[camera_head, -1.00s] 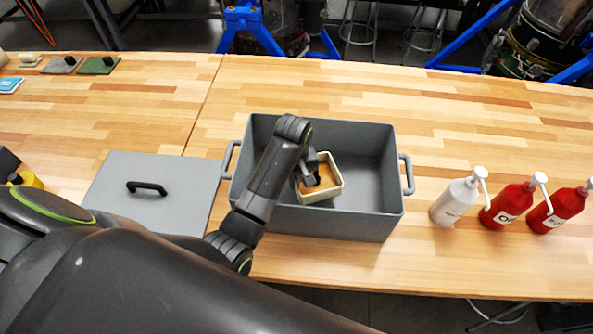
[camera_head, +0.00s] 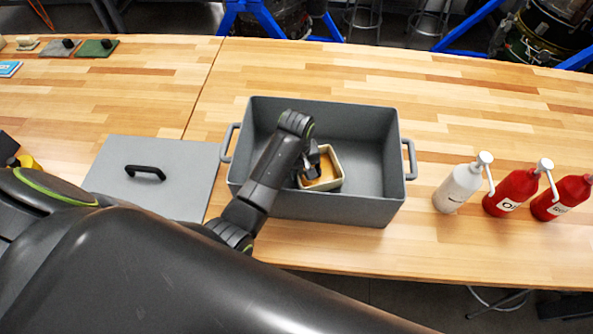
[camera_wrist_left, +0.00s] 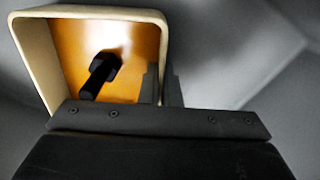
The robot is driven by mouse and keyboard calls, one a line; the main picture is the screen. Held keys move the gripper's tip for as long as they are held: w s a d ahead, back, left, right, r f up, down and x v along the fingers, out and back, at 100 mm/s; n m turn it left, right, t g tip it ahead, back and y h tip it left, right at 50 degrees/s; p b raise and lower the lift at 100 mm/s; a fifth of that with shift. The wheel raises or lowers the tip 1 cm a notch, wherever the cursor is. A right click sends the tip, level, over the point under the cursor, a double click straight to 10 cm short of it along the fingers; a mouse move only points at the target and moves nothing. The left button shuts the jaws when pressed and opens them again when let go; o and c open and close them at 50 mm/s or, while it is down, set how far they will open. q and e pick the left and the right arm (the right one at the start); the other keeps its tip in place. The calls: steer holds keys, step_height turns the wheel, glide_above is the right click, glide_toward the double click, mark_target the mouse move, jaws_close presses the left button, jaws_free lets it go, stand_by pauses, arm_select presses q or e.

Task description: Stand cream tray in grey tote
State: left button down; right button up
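My left gripper (camera_head: 312,172) reaches down into the tote at the tray's left side. In the left wrist view its two fingers (camera_wrist_left: 163,85) are close together on either side of one cream wall of the tray (camera_wrist_left: 155,20). I cannot tell whether the tray's underside touches the tote floor. My right gripper is out of view.
A grey lid (camera_head: 150,190) with a black handle lies left of the tote. A white pump bottle (camera_head: 458,188) and two red pump bottles (camera_head: 510,195) (camera_head: 562,197) stand to the right. Small plates (camera_head: 97,48) lie far left.

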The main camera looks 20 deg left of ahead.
arm_select(q)
steer(key=shift+f, duration=0.25)
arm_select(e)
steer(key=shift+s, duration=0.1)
arm_select(q)
steer(key=c, duration=1.6)
jaws_free()
steer(key=shift+o, duration=1)
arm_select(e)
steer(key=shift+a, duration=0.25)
